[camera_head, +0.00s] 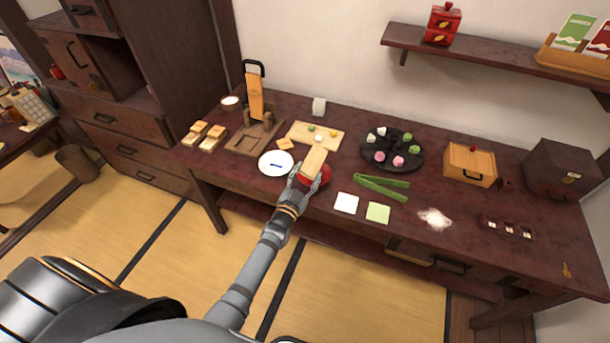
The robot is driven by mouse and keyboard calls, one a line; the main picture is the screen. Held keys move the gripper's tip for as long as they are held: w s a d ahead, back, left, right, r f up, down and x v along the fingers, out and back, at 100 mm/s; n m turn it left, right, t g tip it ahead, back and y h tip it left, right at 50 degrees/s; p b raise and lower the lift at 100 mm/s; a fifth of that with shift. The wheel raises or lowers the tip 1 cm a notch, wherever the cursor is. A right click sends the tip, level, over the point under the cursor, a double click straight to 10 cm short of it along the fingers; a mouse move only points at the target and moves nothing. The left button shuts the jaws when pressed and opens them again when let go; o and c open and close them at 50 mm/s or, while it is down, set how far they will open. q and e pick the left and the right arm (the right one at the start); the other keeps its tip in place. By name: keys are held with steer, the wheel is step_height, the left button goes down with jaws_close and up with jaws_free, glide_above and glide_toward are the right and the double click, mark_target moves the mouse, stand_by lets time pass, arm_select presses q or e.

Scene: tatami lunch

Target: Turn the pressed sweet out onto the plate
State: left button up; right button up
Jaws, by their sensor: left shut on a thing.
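My left gripper (308,180) reaches over the front edge of the table and is shut on a light wooden block (315,160), which looks like the sweet mould. The block points away from me, just right of the plate. A small round white plate (271,170) with a dark blue mark lies to its left, and no sweet shows on it. I cannot see a pressed sweet inside the block. A round red thing (325,175) shows beside the gripper, partly hidden by it. My right gripper is out of view.
A wooden board (328,144) with small balls lies behind the block. A dark round tray (372,157) of sweets and green tongs (380,188) are to the right. A wooden press (255,95) stands behind the plate. White and green squares (346,203) lie near the front edge.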

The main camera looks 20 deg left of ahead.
arm_select(q)
steer(key=m, duration=0.3)
steer(key=shift+d+f+b, duration=0.1)
steer(key=shift+d+b, duration=0.2)
steer(key=shift+d, duration=0.05)
steer(key=m, duration=0.4)
steer(key=m+b, duration=0.1)
steer(key=shift+d+m+h, duration=0.3)
steer(key=shift+m, duration=0.1)
steer(key=shift+r+m, duration=0.25)
steer(key=shift+m, duration=0.85)
steer(key=m, duration=0.5)
steer(key=shift+d+r, duration=0.25)
steer(key=m, duration=0.3)
steer(key=shift+d+r+g, duration=0.1)
steer(key=shift+d+g, duration=0.05)
steer(key=shift+g, duration=0.15)
steer(key=m, duration=0.3)
steer(key=r+m+p, duration=0.1)
steer(key=m, duration=0.2)
steer(key=shift+a, duration=0.2)
steer(key=m, duration=0.4)
steer(key=m+y, duration=0.1)
steer(key=shift+a+r+m, duration=0.2)
steer(key=shift+r+m, duration=0.2)
steer(key=shift+m, duration=0.4)
steer(key=shift+a, duration=0.1)
